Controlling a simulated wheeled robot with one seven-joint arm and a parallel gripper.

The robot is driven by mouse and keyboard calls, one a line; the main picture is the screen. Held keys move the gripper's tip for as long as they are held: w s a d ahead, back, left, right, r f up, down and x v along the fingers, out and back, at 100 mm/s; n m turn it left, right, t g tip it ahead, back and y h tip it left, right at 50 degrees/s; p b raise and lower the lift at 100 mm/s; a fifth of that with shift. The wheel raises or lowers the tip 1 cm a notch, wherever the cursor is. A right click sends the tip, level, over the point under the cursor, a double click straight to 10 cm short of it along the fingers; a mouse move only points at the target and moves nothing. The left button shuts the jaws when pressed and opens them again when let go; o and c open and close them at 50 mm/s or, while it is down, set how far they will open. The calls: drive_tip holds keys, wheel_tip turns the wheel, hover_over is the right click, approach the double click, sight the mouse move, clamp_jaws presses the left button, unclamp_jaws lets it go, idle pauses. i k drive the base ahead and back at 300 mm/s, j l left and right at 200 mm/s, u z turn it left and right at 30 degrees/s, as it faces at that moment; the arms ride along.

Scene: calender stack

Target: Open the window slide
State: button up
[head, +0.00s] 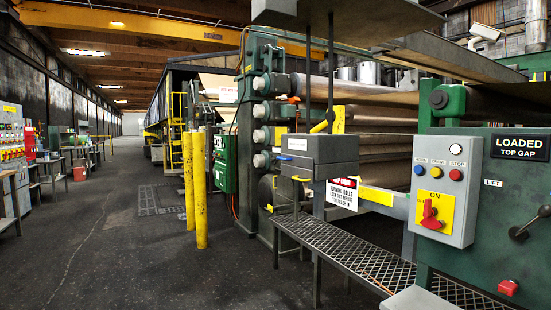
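I cannot tell for sure which part is the window slide. A grey box (318,155) hangs in front of the rolls on two dark uprights, right of centre. A small yellow handle (300,179) shows on its front, and a yellow lever (320,127) is above it. No opening shows in the box's visible faces. My gripper is not in view.
A mesh step (345,248) runs below the box. A grey control box (446,190) with a red switch and a green housing (510,215) stand at right. Two yellow posts (200,190) stand left of the machine. The floor aisle (110,225) at left is clear.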

sight(296, 161)
drive_tip(key=i+j, duration=0.35)
drive_tip(key=i, duration=0.25)
drive_tip(key=i+j, duration=0.4)
drive_tip(key=i, duration=0.2)
drive_tip(key=i+j, duration=0.35)
drive_tip(key=i, duration=0.25)
